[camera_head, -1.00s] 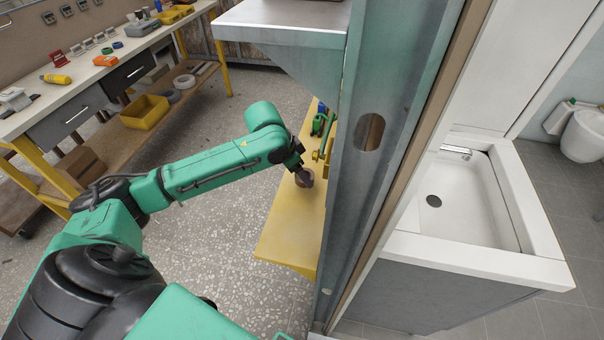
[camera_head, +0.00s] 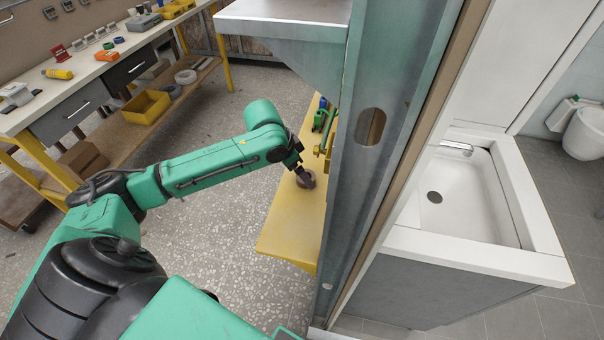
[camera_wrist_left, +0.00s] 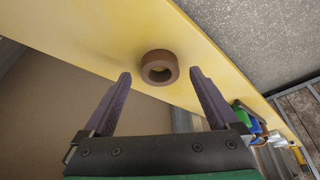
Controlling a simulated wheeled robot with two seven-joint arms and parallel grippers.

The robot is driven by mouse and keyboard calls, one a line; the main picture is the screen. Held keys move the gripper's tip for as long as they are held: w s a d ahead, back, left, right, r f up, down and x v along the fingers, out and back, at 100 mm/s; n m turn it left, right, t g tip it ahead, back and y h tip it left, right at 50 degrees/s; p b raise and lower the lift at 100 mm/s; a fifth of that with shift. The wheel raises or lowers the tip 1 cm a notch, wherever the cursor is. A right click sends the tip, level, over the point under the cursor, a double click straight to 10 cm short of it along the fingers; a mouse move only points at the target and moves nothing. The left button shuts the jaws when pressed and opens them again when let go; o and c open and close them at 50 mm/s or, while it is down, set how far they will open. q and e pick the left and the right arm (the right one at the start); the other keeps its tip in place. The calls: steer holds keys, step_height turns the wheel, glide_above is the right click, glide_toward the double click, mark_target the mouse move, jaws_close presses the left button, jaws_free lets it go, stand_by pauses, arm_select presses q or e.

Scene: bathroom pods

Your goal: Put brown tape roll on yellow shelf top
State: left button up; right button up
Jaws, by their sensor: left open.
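The brown tape roll (camera_wrist_left: 159,68) lies flat on the yellow shelf top (camera_wrist_left: 105,38) in the left wrist view. In the head view the yellow shelf (camera_head: 287,232) extends left of a metal post, and the brown roll (camera_head: 299,180) shows partly behind my left gripper (camera_head: 307,182). In the left wrist view my left gripper (camera_wrist_left: 160,82) is open, its two dark fingers apart on either side of the roll's near side. No finger appears to touch the roll. My right gripper is in neither view.
Green and blue tools (camera_head: 321,117) lie farther back on the yellow shelf. A grey metal shelf (camera_head: 282,22) overhangs it, and a metal post (camera_head: 378,150) stands to its right. A workbench (camera_head: 85,84) stands at the left. The shelf's front part is bare.

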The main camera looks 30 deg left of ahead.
arm_select(q)
steer(key=v, duration=1)
steer(key=shift+r, duration=0.2)
